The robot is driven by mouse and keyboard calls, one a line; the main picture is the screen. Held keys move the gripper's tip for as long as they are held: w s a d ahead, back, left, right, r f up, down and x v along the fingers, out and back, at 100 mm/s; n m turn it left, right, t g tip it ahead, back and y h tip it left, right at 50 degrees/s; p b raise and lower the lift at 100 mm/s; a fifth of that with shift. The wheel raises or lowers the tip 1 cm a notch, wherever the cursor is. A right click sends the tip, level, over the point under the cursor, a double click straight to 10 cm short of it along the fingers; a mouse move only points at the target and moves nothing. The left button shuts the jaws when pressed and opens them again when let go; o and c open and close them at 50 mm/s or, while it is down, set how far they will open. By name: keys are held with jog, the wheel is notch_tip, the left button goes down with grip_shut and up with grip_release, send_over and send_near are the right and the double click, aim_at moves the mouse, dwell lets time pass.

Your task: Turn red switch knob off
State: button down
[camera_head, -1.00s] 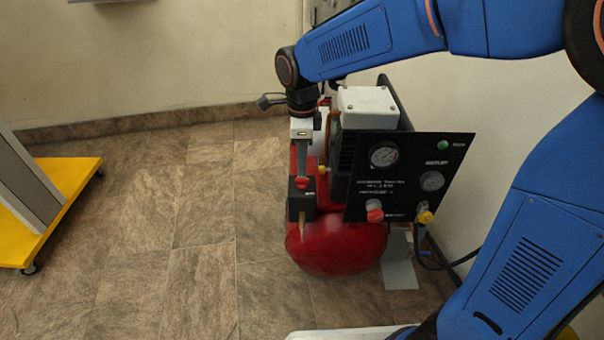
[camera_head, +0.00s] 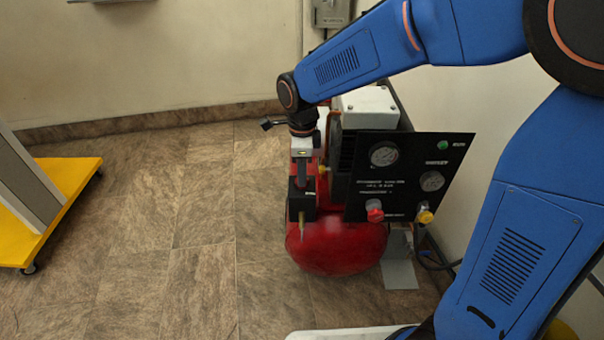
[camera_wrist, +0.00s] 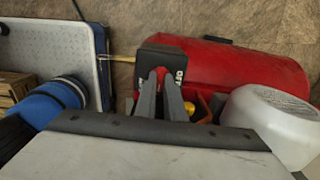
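The red switch knob (camera_wrist: 157,73) sits on top of a black switch box (camera_wrist: 182,55) on the compressor. In the wrist view the knob shows between the fingertips of my gripper (camera_wrist: 159,80). White lettering on the box ends in what looks like OFF. In the head view the box (camera_head: 301,203) is below my gripper (camera_head: 301,184), which points straight down and hides the knob. The fingers stand apart, one on each side of the knob. I cannot tell whether they press on it.
The red tank (camera_head: 338,248) lies below and beside the box. A black panel (camera_head: 405,185) with gauges, a red knob (camera_head: 374,211) and a yellow knob (camera_head: 425,215) stands to the right. A yellow-based cart (camera_head: 65,190) is at far left. Floor between is clear.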

jog(key=shift+n, duration=0.3)
jog(key=n, duration=0.4)
jog(key=shift+n, duration=0.3)
jog(key=n, duration=0.5)
jog(key=shift+n, duration=0.3)
jog(key=n, duration=0.3)
jog(key=shift+n, duration=2)
jog(key=c, duration=1.8)
grip_release()
jog(key=shift+c, duration=0.2)
jog(key=shift+r, duration=0.15)
